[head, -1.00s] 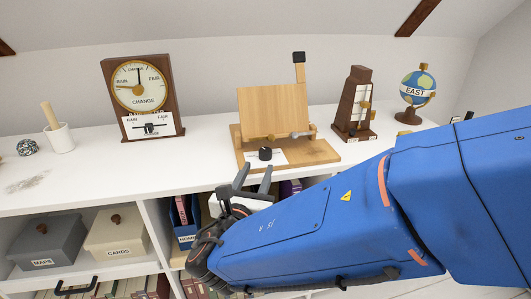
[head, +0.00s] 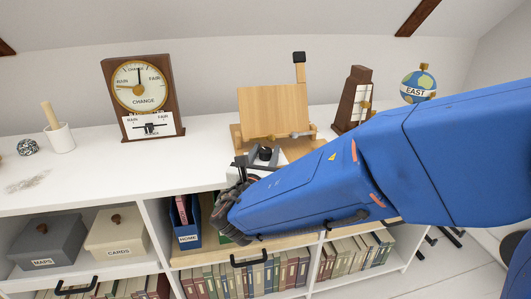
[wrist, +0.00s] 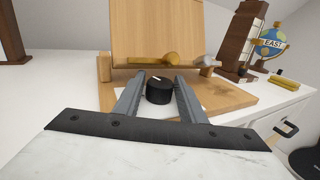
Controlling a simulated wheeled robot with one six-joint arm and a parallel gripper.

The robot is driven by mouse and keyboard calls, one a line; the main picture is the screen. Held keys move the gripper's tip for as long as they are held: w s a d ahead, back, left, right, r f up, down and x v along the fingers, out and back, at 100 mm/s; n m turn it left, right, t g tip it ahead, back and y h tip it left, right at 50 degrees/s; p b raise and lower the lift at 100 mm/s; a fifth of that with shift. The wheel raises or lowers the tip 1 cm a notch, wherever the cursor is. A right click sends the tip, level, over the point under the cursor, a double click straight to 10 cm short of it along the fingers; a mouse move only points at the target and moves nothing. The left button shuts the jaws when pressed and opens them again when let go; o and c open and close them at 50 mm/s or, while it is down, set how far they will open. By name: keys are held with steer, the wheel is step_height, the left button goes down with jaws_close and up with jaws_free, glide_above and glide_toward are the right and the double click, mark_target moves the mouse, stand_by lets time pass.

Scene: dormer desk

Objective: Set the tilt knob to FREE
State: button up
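The tilt knob is a black round knob (wrist: 159,90) with a pale pointer mark on top, on a white plate at the front of the wooden stand's base (wrist: 232,95). It also shows in the head view (head: 265,154), partly behind my gripper. The stand holds an upright tilted wooden board (head: 274,111). My gripper (wrist: 160,88) is open, with one finger on each side of the knob. I cannot tell whether the fingers touch it. No FREE lettering is readable.
A barometer-like clock (head: 143,98) stands left of the stand. A metronome (head: 353,100) and a small globe (head: 418,85) stand to the right. The white desk top (head: 200,160) is clear between clock and stand. Shelves with boxes and books lie below.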

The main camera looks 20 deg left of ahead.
steer(key=shift+c, duration=0.3)
steer(key=c, duration=0.7)
steer(key=shift+n+y, duration=0.3)
steer(key=shift+y, duration=0.2)
steer(key=shift+d+n+g+y, duration=0.1)
steer(key=shift+n+g+y, duration=0.3)
steer(key=shift+n+y, duration=0.6)
steer(key=shift+n+g+y, duration=0.55)
steer(key=shift+n+y, duration=0.15)
steer(key=shift+y, duration=0.55)
steer(key=shift+n+g+y, duration=0.55)
steer(key=shift+n+y, duration=0.15)
steer(key=shift+y, duration=0.55)
steer(key=shift+n+y, duration=0.3)
steer(key=shift+y, duration=0.1)
